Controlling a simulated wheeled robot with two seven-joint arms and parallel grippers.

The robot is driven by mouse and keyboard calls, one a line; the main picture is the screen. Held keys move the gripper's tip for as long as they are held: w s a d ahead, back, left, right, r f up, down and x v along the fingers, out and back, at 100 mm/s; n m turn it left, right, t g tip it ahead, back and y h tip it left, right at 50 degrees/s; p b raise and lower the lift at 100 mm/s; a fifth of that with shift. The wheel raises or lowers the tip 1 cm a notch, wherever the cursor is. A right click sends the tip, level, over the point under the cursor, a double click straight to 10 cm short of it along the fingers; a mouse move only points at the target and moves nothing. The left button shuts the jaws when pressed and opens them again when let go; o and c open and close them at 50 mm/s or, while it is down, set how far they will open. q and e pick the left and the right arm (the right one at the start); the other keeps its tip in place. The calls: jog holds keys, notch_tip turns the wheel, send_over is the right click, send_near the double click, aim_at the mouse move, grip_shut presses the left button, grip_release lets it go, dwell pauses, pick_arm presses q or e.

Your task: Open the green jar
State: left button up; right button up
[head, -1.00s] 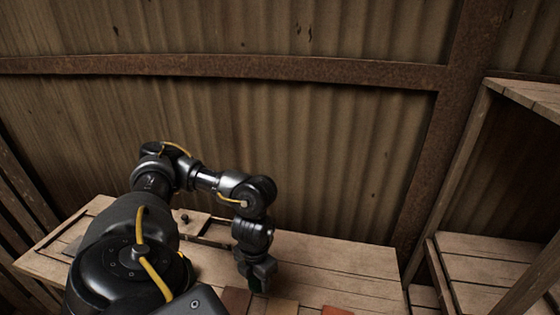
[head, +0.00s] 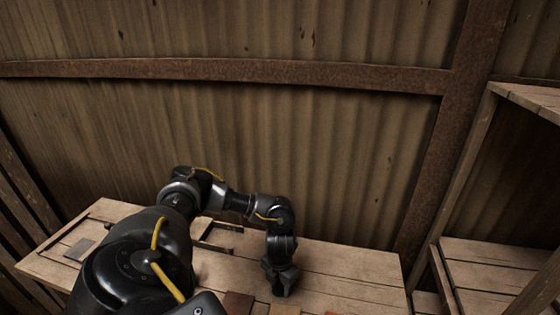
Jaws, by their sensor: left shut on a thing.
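My left gripper (head: 281,284) points down over the wooden bench, near its front middle. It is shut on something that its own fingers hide. A dark green patch showed at its fingertips a second ago, so this looks like the green jar, but no green surface can be made out now. I cannot tell whether a lid is on or off. My right gripper is not in view.
The wooden bench (head: 350,262) has free room right of the gripper. Brown tiles (head: 238,303) lie at the front edge, cut off below. A wooden shelf (head: 495,252) stands at the right.

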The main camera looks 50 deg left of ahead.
aim_at(280, 287)
pick_arm(q)
jog(key=shift+f, duration=0.2)
jog(key=shift+f, duration=0.15)
jog(key=o, duration=1.1)
jog(key=shift+r, duration=0.4)
notch_tip(280, 287, up, 6)
notch_tip(280, 287, up, 6)
jog(key=shift+f+p, duration=0.15)
jog(key=shift+p, duration=0.5)
